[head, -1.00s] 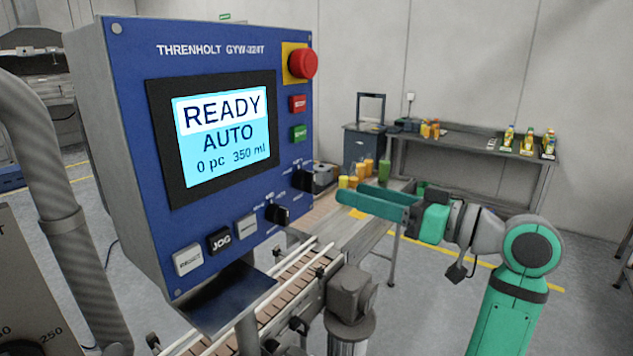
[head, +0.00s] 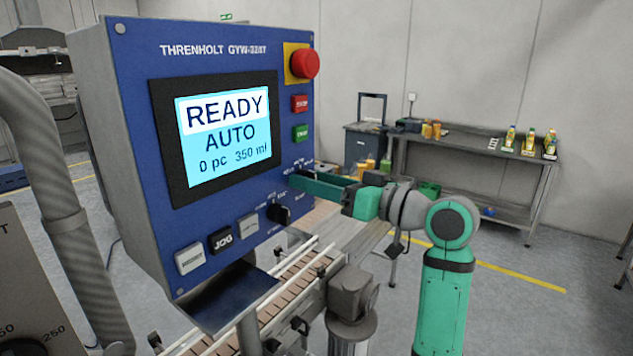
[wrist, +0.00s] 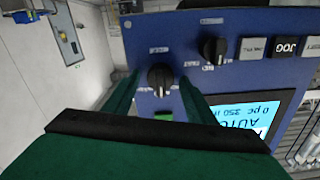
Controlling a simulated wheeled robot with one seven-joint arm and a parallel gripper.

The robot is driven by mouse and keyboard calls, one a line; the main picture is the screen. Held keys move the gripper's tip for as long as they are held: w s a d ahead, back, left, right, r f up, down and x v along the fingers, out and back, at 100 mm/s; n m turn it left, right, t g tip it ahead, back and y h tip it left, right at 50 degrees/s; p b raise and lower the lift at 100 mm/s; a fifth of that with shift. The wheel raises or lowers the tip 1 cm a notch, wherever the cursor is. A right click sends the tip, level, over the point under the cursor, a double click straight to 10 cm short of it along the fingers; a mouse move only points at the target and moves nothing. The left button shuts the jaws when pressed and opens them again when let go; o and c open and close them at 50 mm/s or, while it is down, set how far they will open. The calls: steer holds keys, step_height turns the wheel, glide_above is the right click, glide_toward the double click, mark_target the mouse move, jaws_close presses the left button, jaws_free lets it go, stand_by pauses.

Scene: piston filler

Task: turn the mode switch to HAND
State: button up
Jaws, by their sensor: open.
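The control panel (head: 215,225) is blue, with a screen (head: 225,130) reading READY, AUTO, 0 pc, 350 ml. It has two black rotary knobs. The lower knob (head: 279,213) is in plain sight beside the button row; it also shows in the wrist view (wrist: 213,47). The upper knob (wrist: 160,76) is hidden behind my gripper in the head view. I cannot read the labels to tell which is the mode switch. My gripper (head: 296,178) is open at the panel's right edge. In the wrist view its two green fingers (wrist: 160,92) stand on either side of the upper knob; contact is unclear.
A red emergency button (head: 304,64) and red and green buttons (head: 300,118) lie above my gripper. JOG (head: 222,239) and other push buttons line the panel's lower edge. A conveyor (head: 290,290) runs below. A bench (head: 470,145) with bottles stands behind.

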steer(key=c, duration=1.1)
steer(key=shift+o, duration=0.3)
steer(key=shift+n, duration=0.3)
steer(key=n, duration=0.8)
steer(key=shift+s+a, duration=0.15)
steer(key=shift+n, duration=0.3)
